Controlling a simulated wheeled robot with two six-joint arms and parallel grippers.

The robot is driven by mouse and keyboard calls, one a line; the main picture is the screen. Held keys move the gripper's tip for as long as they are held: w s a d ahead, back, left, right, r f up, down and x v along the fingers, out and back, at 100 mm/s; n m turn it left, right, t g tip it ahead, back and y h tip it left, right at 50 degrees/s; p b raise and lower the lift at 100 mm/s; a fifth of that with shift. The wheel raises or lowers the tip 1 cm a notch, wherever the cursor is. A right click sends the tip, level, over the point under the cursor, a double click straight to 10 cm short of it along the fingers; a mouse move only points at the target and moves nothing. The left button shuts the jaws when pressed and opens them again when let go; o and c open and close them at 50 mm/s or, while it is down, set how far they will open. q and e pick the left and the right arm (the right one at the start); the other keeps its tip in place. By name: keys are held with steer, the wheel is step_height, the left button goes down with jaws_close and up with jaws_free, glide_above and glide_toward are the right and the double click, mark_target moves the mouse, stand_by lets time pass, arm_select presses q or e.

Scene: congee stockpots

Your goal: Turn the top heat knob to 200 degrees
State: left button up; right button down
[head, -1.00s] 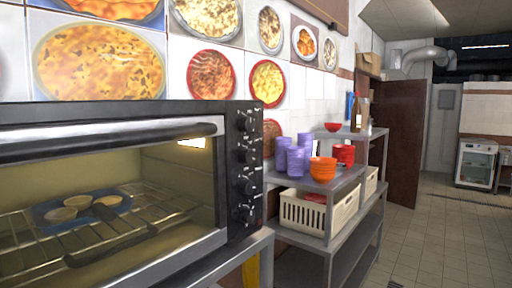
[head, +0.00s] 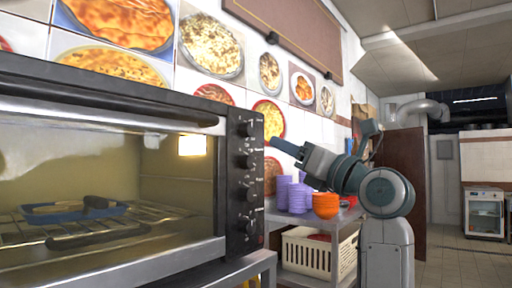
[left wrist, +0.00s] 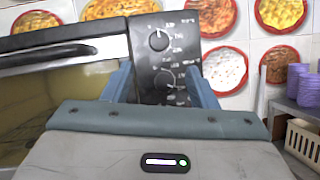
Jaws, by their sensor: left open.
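The toaster oven (head: 110,165) has a dark control panel with several knobs in a column on its right side. The top heat knob (head: 246,128) is black and round. In the left wrist view the top knob (left wrist: 158,40) has a pale pointer mark directed roughly upward; the dial figures are too small to read. My left gripper (head: 281,147) is open, to the right of the panel and apart from the top knob in the head view. In the wrist view its blue fingers (left wrist: 160,85) are spread, with the second knob (left wrist: 165,79) showing between them and the top knob higher. My right gripper is out of view.
A metal shelf (head: 283,220) stands to the right, behind my left arm, with purple cups (head: 292,196), orange bowls (head: 325,205) and a cream basket (head: 305,255). Food pictures cover the wall behind. Tiled floor (head: 450,250) is open at the right.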

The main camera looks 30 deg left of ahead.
mark_target(251, 130)
arm_select(q)
steer(key=p+x, duration=0.2)
steer(key=x, duration=0.8)
steer(key=shift+s+d, duration=0.1)
steer(key=shift+a+r, duration=0.15)
steer(key=shift+a, duration=0.3)
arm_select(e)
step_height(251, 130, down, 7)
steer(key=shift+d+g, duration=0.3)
arm_select(q)
steer(key=c, duration=1)
